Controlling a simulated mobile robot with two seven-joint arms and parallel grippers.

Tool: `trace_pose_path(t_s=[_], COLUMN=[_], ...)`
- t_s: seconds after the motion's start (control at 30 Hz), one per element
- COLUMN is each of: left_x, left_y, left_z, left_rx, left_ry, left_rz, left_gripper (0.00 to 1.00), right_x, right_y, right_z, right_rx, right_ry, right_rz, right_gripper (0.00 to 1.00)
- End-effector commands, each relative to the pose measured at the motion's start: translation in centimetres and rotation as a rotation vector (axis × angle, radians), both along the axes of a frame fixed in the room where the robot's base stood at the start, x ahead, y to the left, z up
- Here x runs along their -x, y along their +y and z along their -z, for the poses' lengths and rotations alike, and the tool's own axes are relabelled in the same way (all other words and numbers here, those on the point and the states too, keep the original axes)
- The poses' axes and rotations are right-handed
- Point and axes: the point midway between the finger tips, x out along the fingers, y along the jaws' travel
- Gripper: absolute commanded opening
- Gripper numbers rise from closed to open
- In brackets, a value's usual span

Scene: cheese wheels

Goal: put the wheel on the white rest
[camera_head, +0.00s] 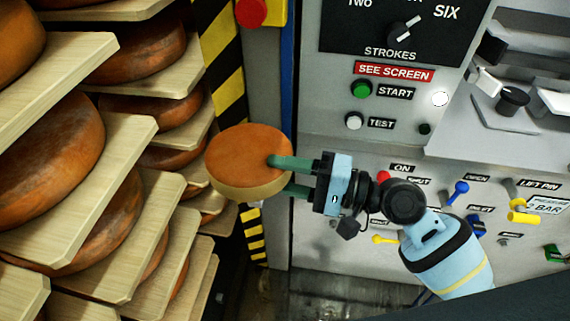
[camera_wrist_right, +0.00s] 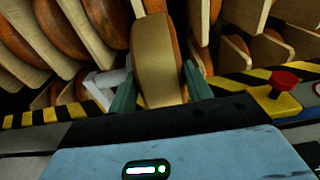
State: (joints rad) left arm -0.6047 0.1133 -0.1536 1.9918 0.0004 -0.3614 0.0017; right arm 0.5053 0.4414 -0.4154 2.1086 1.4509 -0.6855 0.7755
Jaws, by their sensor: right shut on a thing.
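An orange-brown cheese wheel (camera_head: 240,150) with a paler rim is in the middle of the head view, held off the shelves. My right gripper (camera_head: 279,176) comes from the right and is shut on it, one green finger on its top face and the other below. In the right wrist view the wheel (camera_wrist_right: 157,62) stands on edge between the two green fingers (camera_wrist_right: 158,88). A white piece (camera_wrist_right: 106,83) shows left of the wheel there, partly hidden by the finger; it may be the white rest. I cannot make out the rest in the head view. My left gripper is not in view.
Wooden shelf boards (camera_head: 105,170) with several cheese wheels fill the left side. A yellow-black striped post (camera_head: 222,45) stands behind the held wheel. A red button (camera_head: 251,12) is above it. A control panel (camera_head: 330,110) with knobs and levers fills the right.

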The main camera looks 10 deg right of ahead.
Motion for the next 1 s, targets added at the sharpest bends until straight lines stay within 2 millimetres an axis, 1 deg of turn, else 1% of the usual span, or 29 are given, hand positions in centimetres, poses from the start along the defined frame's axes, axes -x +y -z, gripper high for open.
trace_pose_path(t_s=[0.37, 0.5, 0.53, 0.7, 1.0], left_x=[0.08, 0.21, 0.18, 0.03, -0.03], left_y=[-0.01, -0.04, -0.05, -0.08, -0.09], left_z=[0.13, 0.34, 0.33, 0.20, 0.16], left_rx=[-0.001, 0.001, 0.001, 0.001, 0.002], left_ry=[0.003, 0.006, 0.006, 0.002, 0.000], left_rz=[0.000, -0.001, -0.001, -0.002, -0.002], left_gripper=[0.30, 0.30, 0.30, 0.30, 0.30], right_x=[-0.02, -0.02, 0.02, 0.02, 0.02], right_y=[-0.01, 0.00, -0.01, 0.00, -0.01], right_z=[0.12, 0.48, 0.88, 0.79, 0.83], right_rx=[-0.009, -0.008, -0.001, -0.001, -0.001], right_ry=[-0.010, -0.009, -0.002, -0.003, -0.002], right_rz=[0.002, 0.002, 0.000, 0.000, 0.000], right_gripper=[0.00, 0.00, 0.51, 0.71, 0.71])
